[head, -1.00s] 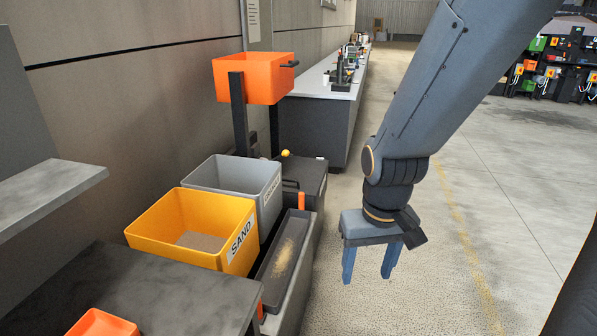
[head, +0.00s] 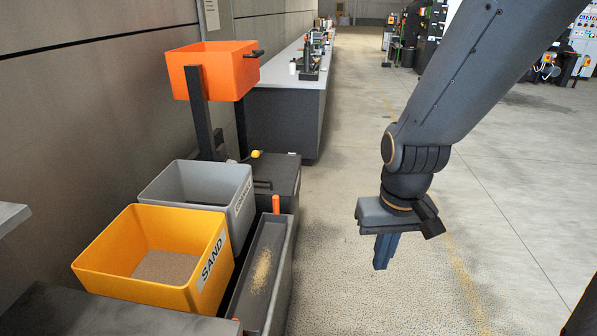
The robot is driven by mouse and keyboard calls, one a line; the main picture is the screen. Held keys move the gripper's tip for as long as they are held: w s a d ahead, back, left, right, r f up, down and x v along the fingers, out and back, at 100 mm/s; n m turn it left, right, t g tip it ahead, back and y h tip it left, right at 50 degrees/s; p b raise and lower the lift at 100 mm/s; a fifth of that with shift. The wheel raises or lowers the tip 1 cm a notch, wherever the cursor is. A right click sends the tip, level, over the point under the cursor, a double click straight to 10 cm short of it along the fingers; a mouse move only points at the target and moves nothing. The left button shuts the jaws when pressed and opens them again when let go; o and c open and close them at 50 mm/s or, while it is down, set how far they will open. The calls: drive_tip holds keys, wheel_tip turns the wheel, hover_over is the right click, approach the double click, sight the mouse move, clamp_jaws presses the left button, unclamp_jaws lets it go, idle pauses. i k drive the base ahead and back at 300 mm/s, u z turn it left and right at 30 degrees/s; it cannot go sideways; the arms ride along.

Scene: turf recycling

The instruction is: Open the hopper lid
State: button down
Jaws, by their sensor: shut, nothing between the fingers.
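A dark grey box (head: 275,178) with a flat, level top stands past the grey bin; it looks like the hopper with its lid down, but I cannot be sure. A dark bar handle (head: 263,185) shows on its near side. A yellow knob (head: 256,154) sits at its back left. My gripper (head: 384,252) hangs pointing down over the open floor, to the right of the box and nearer to me. Its blue fingers are together and hold nothing. It is clear of the box and the handle.
A yellow SAND bin (head: 108,262), a grey bin (head: 165,185) and a long grey trough (head: 245,285) with sandy grains stand at left. An orange tub (head: 215,70) stands on dark posts behind. A long counter (head: 285,105) runs back. Floor at right is free.

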sight(274, 174)
drive_tip(key=z, duration=0.8)
drive_tip(key=i, duration=2.95)
drive_tip(key=u, duration=1.5)
drive_tip(key=i, duration=0.9)
drive_tip(key=u, duration=0.85)
